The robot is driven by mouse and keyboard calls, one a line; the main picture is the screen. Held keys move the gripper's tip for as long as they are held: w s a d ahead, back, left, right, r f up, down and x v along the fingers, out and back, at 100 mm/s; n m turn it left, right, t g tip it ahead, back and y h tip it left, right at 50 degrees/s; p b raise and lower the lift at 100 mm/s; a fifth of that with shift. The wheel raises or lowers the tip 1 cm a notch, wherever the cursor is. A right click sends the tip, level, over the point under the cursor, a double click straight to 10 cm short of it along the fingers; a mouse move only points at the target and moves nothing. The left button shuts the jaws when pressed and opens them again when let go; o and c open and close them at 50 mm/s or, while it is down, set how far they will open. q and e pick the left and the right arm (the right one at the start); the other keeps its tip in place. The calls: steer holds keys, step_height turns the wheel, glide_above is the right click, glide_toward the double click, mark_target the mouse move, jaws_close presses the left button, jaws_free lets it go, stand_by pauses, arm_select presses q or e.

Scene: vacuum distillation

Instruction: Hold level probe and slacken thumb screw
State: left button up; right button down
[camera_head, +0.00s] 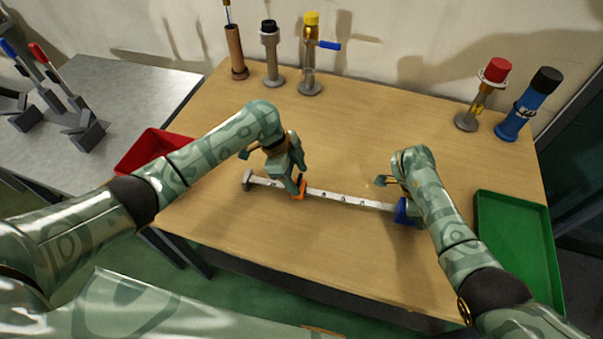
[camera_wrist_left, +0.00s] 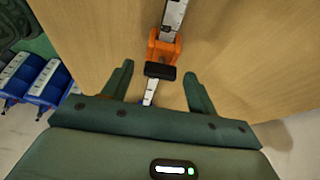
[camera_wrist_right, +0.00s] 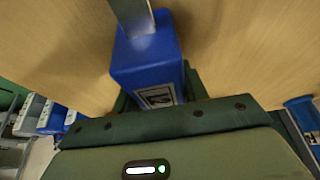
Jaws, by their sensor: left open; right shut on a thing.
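The level probe is a long pale bar (camera_head: 340,198) with dark marks, lying across the table's front part. It has a grey end piece (camera_head: 247,180) at left and a blue block (camera_head: 403,211) at right. An orange clamp (camera_head: 299,189) sits on the bar; in the left wrist view the clamp (camera_wrist_left: 164,48) carries a black thumb screw (camera_wrist_left: 160,71). My left gripper (camera_wrist_left: 158,75) is open, with the screw between its fingertips, apart from both. My right gripper (camera_wrist_right: 158,95) is shut on the blue block (camera_wrist_right: 147,62), which hides most of its fingers.
Several upright tools and fittings stand along the back, including a yellow-topped one (camera_head: 310,60), a red-capped one (camera_head: 482,95) and a blue bottle (camera_head: 524,108). A green tray (camera_head: 515,245) lies at right, a red bin (camera_head: 140,152) at left.

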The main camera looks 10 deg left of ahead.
arm_select(q)
steer(key=c, duration=1)
steer(key=shift+n, duration=0.3)
steer(key=n+t, duration=0.1)
steer(key=n, duration=0.3)
steer(key=shift+s+t, duration=0.15)
steer(key=shift+t, duration=0.25)
steer(key=n, duration=0.2)
steer(key=n+t+y, duration=0.1)
steer(key=n, duration=0.1)
steer(key=shift+d+n+t, duration=0.15)
steer(key=shift+n+t, duration=0.15)
steer(key=shift+n, duration=0.1)
steer(key=n+y, duration=0.1)
steer(key=n, duration=0.1)
steer(key=n+t+y, duration=0.1)
steer(key=n, duration=0.2)
steer(key=shift+s+d, duration=0.15)
steer(key=shift+r+n+y, duration=0.1)
steer(key=shift+n+y, duration=0.6)
steer(key=shift+n, duration=1.1)
